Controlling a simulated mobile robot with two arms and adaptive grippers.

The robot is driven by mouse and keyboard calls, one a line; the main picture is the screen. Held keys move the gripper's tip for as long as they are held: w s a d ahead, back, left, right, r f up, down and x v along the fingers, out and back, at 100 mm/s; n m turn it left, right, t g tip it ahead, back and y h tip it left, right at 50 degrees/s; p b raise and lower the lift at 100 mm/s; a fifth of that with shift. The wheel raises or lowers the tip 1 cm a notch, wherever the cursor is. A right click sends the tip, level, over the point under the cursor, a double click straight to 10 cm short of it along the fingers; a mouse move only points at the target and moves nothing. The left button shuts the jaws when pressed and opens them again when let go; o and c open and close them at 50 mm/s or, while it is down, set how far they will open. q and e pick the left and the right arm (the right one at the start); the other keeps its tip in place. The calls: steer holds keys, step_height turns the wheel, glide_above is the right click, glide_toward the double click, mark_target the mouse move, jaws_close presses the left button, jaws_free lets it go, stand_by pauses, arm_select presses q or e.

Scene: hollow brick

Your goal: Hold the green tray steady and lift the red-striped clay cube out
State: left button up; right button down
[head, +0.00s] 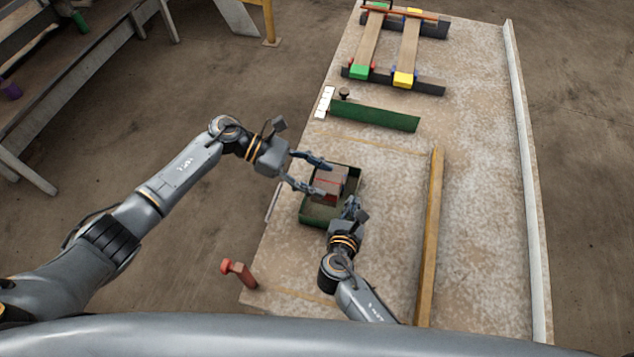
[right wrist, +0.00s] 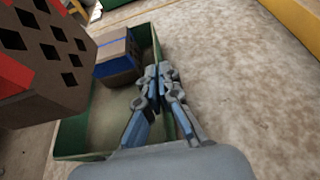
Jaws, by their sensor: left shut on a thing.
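The green tray (head: 318,216) sits on the speckled table; it also shows in the right wrist view (right wrist: 85,139). My left gripper (head: 322,178) is shut on the red-striped clay cube (head: 328,185). In the right wrist view this brown, holed cube (right wrist: 45,65) looms large at upper left, raised above the tray. A blue-striped cube (right wrist: 118,58) stands inside the tray at its far end. My right gripper (right wrist: 157,82) has its fingers close together on either side of the tray's right wall. It also shows in the head view (head: 350,206).
A long wooden strip (head: 431,230) lies to the right of the tray. A green bar (head: 375,118) and a rack with boards (head: 408,52) are farther back. The table right of the strip is clear.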

steer(key=c, duration=1.4)
jaws_free()
steer(key=shift+c, duration=0.2)
steer(key=shift+s, duration=0.1)
steer(key=v, duration=1.1)
steer(key=shift+a+r, duration=0.1)
steer(key=shift+s+r, duration=0.15)
steer(key=shift+s, duration=0.2)
steer(key=shift+r, duration=0.1)
